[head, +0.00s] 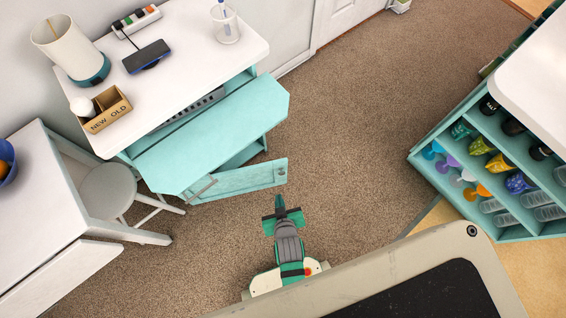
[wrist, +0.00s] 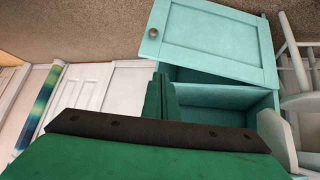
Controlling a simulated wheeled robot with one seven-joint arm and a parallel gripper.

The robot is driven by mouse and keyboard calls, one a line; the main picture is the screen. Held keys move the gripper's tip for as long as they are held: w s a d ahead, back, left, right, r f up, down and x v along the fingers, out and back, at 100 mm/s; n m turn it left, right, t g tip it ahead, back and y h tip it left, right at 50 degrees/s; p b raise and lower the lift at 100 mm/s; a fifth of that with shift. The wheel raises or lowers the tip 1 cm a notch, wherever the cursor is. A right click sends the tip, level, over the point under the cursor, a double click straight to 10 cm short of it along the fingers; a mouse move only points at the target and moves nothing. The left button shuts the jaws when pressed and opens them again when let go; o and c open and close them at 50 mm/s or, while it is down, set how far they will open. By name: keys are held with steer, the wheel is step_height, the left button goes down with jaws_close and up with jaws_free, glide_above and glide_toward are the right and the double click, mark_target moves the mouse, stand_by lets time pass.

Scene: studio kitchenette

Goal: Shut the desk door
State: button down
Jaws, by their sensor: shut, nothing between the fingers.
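The teal desk (head: 215,135) with a white top (head: 180,65) stands at the upper left in the head view. Its teal door (head: 240,180) stands open, swung out toward my gripper. In the wrist view the panelled door (wrist: 215,45) has a round knob (wrist: 154,33) at its left end, and the open compartment (wrist: 220,98) shows below it. My gripper (head: 280,203) is shut and empty, just in front of the door's free end in the head view. Its green fingers (wrist: 161,97) lie together in the wrist view. I cannot tell whether they touch the door.
A white stool (head: 108,190) and a white table (head: 40,200) stand left of the desk. A teal shelf unit (head: 490,165) with bottles and goblets is at the right. Bare carpet (head: 350,130) lies between desk and shelf. A lamp (head: 70,45) stands on the desk.

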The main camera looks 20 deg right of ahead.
steer(key=shift+w+d+f+m+g+y, duration=0.15)
steer(key=shift+w+d+f+g, duration=0.85)
steer(key=shift+w+f, duration=1.8)
steer(key=shift+w+d+f+m+g+y, duration=0.1)
steer(key=shift+w+d+f+g+y, duration=0.25)
steer(key=shift+w+d+f, duration=1.8)
steer(key=shift+w+d+f+m+g+y, duration=0.1)
steer(key=shift+w+d+f+g, duration=0.6)
steer(key=shift+w+f, duration=2.7)
steer(key=shift+w+a+r, duration=0.2)
steer(key=shift+w+r, duration=0.2)
steer(key=shift+w, duration=0.05)
